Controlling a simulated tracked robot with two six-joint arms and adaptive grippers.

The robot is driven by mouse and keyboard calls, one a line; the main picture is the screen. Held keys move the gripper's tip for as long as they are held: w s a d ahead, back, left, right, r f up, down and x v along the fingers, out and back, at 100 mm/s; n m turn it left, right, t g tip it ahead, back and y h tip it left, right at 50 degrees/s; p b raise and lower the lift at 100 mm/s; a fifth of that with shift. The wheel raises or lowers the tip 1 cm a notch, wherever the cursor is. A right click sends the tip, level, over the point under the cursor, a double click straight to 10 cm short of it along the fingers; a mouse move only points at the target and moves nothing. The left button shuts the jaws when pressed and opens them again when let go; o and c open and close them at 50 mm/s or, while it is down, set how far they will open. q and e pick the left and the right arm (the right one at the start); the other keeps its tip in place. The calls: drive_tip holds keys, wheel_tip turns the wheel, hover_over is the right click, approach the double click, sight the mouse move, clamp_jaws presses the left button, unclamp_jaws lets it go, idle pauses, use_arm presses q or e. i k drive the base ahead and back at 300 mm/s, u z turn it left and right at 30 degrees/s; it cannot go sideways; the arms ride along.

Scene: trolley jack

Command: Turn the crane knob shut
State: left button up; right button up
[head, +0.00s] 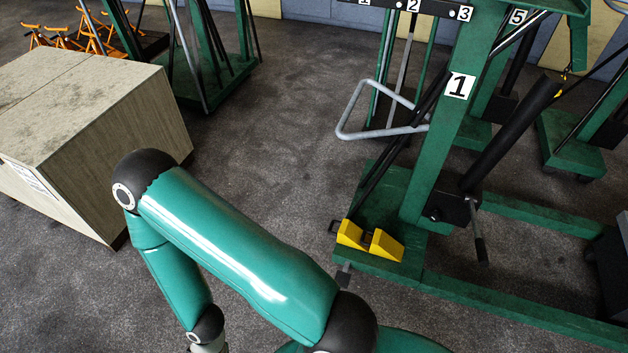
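A green workshop crane (437,160) marked with a number 1 stands at the right. Its black hydraulic cylinder (510,135) slants down to a dark pump block (456,208) at the base of the mast. A short handle (479,235) hangs from this block. A small dark round part (435,213) shows at the block's left side; I cannot tell if it is the knob. One of my teal arms crosses the lower middle, bent at its elbow on the left, well apart from the crane. Its wrist runs off the bottom edge. Neither gripper shows.
Yellow wedge blocks (370,241) sit on the crane's base. A green leg (520,310) runs along the floor to the lower right. A large pale box (110,120) stands at the left. More green cranes stand behind. Grey carpet (270,130) between box and crane is clear.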

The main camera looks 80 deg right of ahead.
sight(434, 217)
drive_tip(key=i, duration=0.2)
drive_tip(key=z, duration=2.25)
drive_tip(key=i, duration=0.2)
drive_tip(key=z, duration=1.7)
drive_tip(key=k, duration=0.35)
drive_tip(key=z, duration=0.6)
drive_tip(key=i, duration=1.4)
drive_tip(key=u, duration=0.45)
